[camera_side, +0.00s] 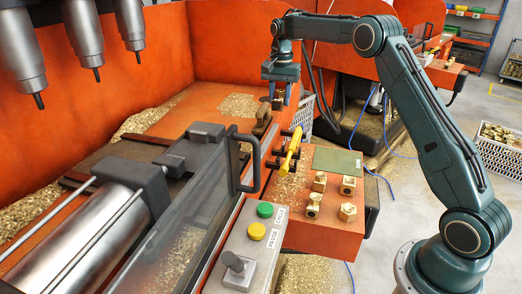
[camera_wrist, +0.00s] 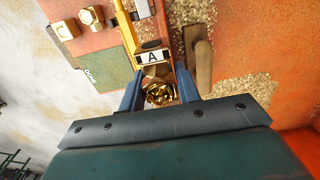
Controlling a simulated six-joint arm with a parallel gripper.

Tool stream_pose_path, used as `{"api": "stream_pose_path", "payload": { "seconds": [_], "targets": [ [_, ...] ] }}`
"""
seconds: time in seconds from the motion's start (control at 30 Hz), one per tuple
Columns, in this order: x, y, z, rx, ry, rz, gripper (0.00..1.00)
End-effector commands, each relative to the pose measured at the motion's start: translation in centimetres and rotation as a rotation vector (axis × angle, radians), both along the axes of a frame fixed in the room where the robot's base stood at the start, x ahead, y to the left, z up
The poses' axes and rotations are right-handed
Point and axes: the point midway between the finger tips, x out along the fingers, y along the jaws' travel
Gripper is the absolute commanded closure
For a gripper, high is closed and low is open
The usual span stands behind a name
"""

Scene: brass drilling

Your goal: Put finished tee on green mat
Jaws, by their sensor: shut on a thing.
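My gripper (camera_side: 278,103) is above the orange machine bed in the side view, behind the small orange table. In the wrist view my gripper (camera_wrist: 159,92) has its two blue fingers shut on a shiny brass tee (camera_wrist: 160,95); its shape is partly hidden by the gripper. In the side view the tee cannot be made out clearly. The green mat (camera_side: 337,160) lies flat on the back part of the orange table, with nothing on it, to the right of and nearer than my gripper. The mat also shows in the wrist view (camera_wrist: 105,66), at upper left.
Several brass fittings (camera_side: 348,211) stand on the table in front of the mat. A yellow tool (camera_side: 290,150) lies in a rack at the table's left edge. A sliding glass door with a black handle (camera_side: 245,165) and a button panel (camera_side: 255,240) are nearer. Brass chips are scattered around.

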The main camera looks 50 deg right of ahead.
Motion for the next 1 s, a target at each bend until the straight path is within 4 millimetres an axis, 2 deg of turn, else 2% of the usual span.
{"api": "stream_pose_path", "payload": {
  "seconds": [0.03, 0.2, 0.4, 0.5, 0.7, 1.0],
  "targets": [
    [-1.0, -1.9, 0.0, -0.001, -0.003, -0.008, 1.00],
    [-4.1, -7.2, -0.8, -0.001, -0.003, -0.007, 1.00],
    [-8.1, -12.3, -1.7, -0.001, -0.002, -0.006, 1.00],
    [-9.8, -14.1, -2.0, -0.002, -0.003, -0.003, 1.00],
    [-11.8, -16.0, -2.5, -0.002, -0.003, 0.000, 1.00],
    [-12.3, -16.4, -2.7, -0.001, -0.002, 0.001, 1.00]
  ]
}}
